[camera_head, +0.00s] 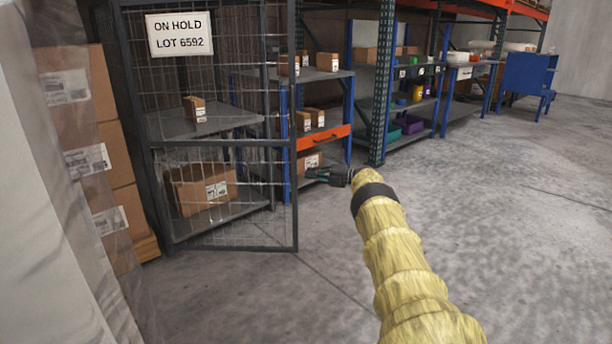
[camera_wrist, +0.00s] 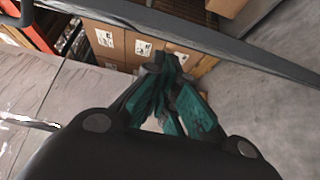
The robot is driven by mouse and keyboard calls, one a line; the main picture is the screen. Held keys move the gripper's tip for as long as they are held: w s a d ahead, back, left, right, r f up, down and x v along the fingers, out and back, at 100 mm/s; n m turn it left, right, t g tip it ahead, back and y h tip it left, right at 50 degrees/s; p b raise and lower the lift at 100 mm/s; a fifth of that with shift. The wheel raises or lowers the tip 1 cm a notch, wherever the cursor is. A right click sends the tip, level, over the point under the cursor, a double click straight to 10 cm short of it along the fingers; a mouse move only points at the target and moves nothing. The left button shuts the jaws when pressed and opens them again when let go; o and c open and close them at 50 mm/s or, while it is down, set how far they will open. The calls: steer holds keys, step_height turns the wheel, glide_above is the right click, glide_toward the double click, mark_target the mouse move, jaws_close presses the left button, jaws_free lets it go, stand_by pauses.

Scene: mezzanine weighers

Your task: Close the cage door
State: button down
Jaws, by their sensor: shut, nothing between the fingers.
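The cage door (camera_head: 293,200) is a dark metal frame with wire mesh in the head view. It stands swung out from the cage, with its free upright on the right and its lower rail just above the floor. An "ON HOLD LOT 6592" sign (camera_head: 179,33) hangs at the upper left of the mesh. My gripper (camera_head: 312,174) is just right of that upright, at about the height of the lower mesh panel; I cannot tell whether it touches. In the wrist view my gripper (camera_wrist: 165,68) has its teal-padded fingers together and empty. A grey bar (camera_wrist: 215,40) crosses beyond them.
Behind the mesh, a grey shelf (camera_head: 205,121) and a large carton (camera_head: 202,188) show. Stacked cartons (camera_head: 88,120) stand at the left, partly behind clear film. Blue-and-orange shelving (camera_head: 325,137) and a green upright (camera_head: 384,80) stand behind. The concrete floor at right (camera_head: 520,220) is clear.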

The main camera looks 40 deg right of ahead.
steer(key=d+b, duration=0.1)
steer(key=b, duration=0.1)
steer(key=s+d+b, duration=0.1)
steer(key=d+b, duration=0.2)
steer(key=b, duration=0.1)
steer(key=shift+s+d+f, duration=0.15)
steer(key=shift+s+d, duration=0.15)
steer(key=shift+d, duration=0.05)
steer(key=shift+d+b, duration=0.1)
steer(key=shift+b, duration=0.2)
